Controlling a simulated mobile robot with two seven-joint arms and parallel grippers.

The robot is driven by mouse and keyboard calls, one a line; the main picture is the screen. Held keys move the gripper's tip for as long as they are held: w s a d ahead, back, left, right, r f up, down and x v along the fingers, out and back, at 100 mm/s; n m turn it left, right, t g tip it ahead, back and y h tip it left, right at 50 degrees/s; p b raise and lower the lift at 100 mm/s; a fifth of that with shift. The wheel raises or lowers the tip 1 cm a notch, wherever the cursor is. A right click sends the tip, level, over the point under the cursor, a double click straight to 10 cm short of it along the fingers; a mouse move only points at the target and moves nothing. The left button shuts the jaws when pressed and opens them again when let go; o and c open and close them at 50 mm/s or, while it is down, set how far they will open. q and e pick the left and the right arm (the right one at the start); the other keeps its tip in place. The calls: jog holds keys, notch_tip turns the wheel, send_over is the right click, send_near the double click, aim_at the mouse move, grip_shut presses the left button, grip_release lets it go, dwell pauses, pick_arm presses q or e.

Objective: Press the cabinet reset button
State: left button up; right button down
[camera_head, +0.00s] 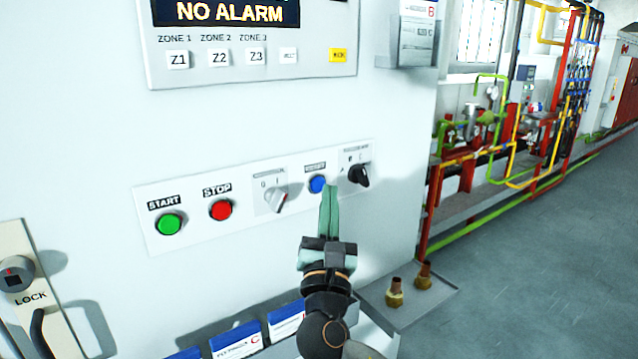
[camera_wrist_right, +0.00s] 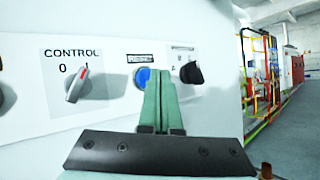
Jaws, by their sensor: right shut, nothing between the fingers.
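The blue button (camera_head: 317,184) sits on the cabinet's white control strip (camera_head: 240,230), under a small dark label too blurred to read for certain. My right gripper (camera_head: 329,192) is shut and empty, with its green fingertips just below and right of the blue button in the head view. In the right wrist view the blue button (camera_wrist_right: 142,77) shows behind the left side of the shut fingertips (camera_wrist_right: 160,72), which cover part of it. I cannot tell whether the tips touch it. My left gripper is not in view.
A green START button (camera_head: 169,224), a red STOP button (camera_head: 221,210), a grey selector (camera_head: 277,200) and a black selector (camera_head: 359,175) share the strip. A display (camera_head: 226,12) reads NO ALARM above. A small shelf (camera_head: 425,305) holds two brass fittings at lower right.

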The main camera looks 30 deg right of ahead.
jog(key=shift+s, duration=0.15)
jog(key=s, duration=0.3)
jog(key=s+p, duration=0.1)
jog(key=shift+s+d, duration=0.25)
jog(key=shift+s, duration=0.15)
dwell(0.6)
